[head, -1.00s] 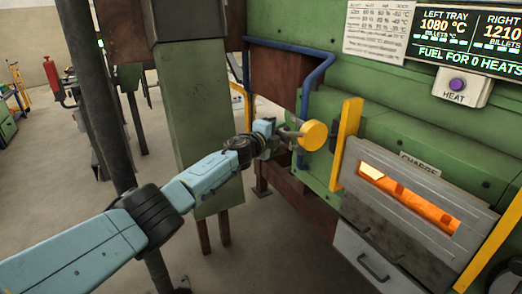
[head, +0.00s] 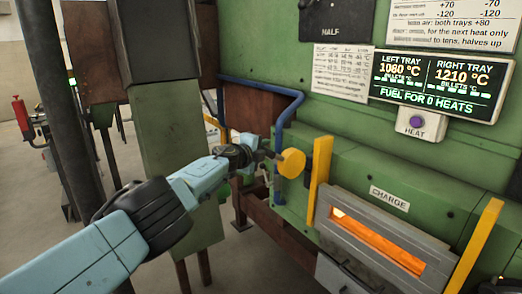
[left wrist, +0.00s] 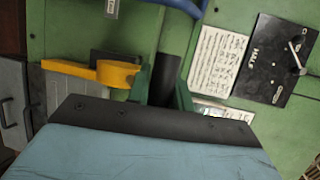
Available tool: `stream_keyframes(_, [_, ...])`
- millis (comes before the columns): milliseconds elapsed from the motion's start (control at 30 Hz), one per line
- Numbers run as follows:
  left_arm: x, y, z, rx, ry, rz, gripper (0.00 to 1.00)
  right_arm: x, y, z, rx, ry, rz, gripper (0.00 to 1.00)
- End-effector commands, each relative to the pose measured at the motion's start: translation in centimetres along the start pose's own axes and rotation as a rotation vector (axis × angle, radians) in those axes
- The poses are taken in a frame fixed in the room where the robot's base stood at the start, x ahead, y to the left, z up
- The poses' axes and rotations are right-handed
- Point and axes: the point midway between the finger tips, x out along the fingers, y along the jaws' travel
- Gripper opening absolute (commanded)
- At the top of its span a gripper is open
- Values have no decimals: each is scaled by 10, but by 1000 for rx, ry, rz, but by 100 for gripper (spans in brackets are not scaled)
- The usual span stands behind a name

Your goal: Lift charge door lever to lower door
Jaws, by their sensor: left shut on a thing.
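The charge door lever has a round yellow hub (head: 291,162) on the green furnace, left of the door. My left gripper (head: 268,154) is left of the hub and slightly above it. In the left wrist view its fingers (left wrist: 163,92) are shut around the lever's dark grip (left wrist: 165,76), with the yellow hub (left wrist: 118,73) to the left. The grey charge door (head: 330,198) sits between two yellow uprights, below the CHARGE label (head: 389,198). Its slot (head: 378,242) glows orange. My right gripper is not in view.
A blue pipe (head: 290,108) bends close above the lever. A yellow upright (head: 319,172) stands just right of the hub. A green post (head: 172,160) is behind my left arm. The display (head: 433,84) reads left tray 1080, right tray 1210, fuel for 0 heats.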

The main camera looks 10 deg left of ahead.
Motion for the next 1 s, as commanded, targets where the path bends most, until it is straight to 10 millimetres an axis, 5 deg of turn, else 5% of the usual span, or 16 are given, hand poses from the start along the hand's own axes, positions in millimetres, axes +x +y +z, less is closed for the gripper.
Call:
stream_keyframes(367, [1,1,-6,1,9,3,0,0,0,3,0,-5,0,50])
stream_keyframes(400, [1,1,-5,1,9,3,24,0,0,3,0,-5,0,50])
stream_keyframes(567, [1,1,-4,2,6,3,43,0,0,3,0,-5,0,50])
stream_keyframes(1000, [0,-2,-5,2,9,3,43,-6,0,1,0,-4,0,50])
